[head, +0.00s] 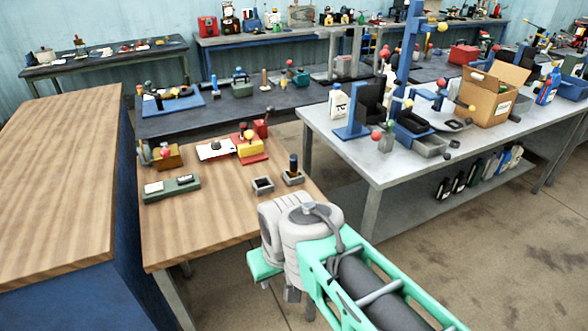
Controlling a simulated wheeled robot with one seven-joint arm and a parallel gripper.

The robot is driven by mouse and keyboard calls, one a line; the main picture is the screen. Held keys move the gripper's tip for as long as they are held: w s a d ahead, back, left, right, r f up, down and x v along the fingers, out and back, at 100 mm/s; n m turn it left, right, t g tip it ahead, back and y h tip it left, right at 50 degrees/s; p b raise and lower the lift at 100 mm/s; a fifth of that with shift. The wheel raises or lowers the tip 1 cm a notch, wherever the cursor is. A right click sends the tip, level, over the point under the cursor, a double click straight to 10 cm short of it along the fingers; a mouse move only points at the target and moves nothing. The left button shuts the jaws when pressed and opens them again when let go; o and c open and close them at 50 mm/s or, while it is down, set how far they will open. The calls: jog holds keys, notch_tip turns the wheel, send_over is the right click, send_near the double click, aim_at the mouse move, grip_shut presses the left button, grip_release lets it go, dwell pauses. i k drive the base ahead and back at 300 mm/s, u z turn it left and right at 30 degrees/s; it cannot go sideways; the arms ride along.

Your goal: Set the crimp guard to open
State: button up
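I cannot tell for sure which part is the crimp guard. On the wooden-topped bench (222,213), a red-based device with a yellow body (250,147) has a small red ball on its front. To its left stands a yellow and brown device (166,156) with a red knob and a grey wheel-like part. Either may carry the guard; whether a guard is open or shut is too small to see. My arm, green and grey, reaches in from the bottom right, beside the bench's right edge. My gripper's fingers do not show.
The bench also holds a green box with two white-topped parts (172,188), a white plate (214,149), a small grey tray (262,186) and a black-handled tool (293,170). A grey table (390,168) stands right, a wooden-topped cabinet (65,180) left. Floor at lower right is clear.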

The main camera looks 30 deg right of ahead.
aim_at(248, 149)
jog(key=z, duration=0.15)
jog(key=k, duration=0.25)
jog(key=u, duration=0.85)
jog(key=i, duration=0.95)
jog(key=u, duration=0.3)
